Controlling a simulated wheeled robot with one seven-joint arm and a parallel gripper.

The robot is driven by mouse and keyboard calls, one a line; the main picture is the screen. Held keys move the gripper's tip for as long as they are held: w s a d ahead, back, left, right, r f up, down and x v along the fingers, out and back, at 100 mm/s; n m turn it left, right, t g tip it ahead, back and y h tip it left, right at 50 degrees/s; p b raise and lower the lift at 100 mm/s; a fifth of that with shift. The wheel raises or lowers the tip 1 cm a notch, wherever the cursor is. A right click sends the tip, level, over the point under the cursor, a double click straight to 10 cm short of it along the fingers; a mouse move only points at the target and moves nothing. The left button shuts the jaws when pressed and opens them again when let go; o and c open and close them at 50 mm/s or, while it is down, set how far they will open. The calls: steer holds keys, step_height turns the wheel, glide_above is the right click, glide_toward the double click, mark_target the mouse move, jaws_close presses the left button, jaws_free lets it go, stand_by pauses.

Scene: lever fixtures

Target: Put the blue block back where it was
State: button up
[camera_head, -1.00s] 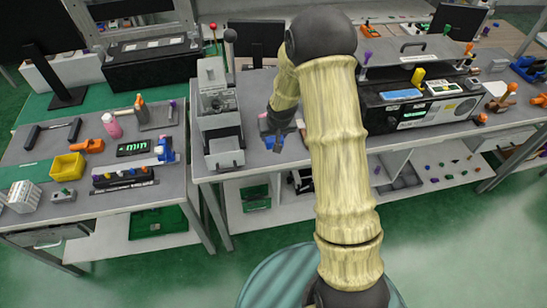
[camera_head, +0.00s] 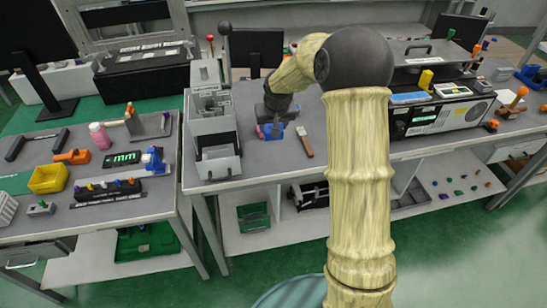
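The blue block (camera_head: 268,132) lies at the front part of the middle table (camera_head: 225,178), just right of the grey bin fixture. A small red or pink patch shows beside it. My gripper (camera_head: 274,123) points down right over the block, with its dark fingers at or around it. The fingers and the block overlap at this small size, so I cannot tell whether the fingers are open or closed on it, or whether the block touches the table.
The grey bin fixture (camera_head: 214,130) stands close left of my gripper. A brown-handled tool (camera_head: 304,142) lies to its right. The control box (camera_head: 440,110) stands farther right. A gap separates the left table (camera_head: 90,221), which holds a yellow bin (camera_head: 48,179).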

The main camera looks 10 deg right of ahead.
steer(key=f, duration=0.6)
steer(key=shift+a+f, duration=0.1)
steer(key=shift+a, duration=0.15)
steer(key=shift+s, duration=0.1)
steer(key=shift+d, duration=0.1)
steer(key=shift+f, duration=0.35)
steer(key=shift+f+p, duration=0.3)
steer(key=shift+f, duration=1.2)
steer(key=shift+f, duration=0.15)
steer(key=o, duration=1.2)
steer(key=shift+o, duration=0.2)
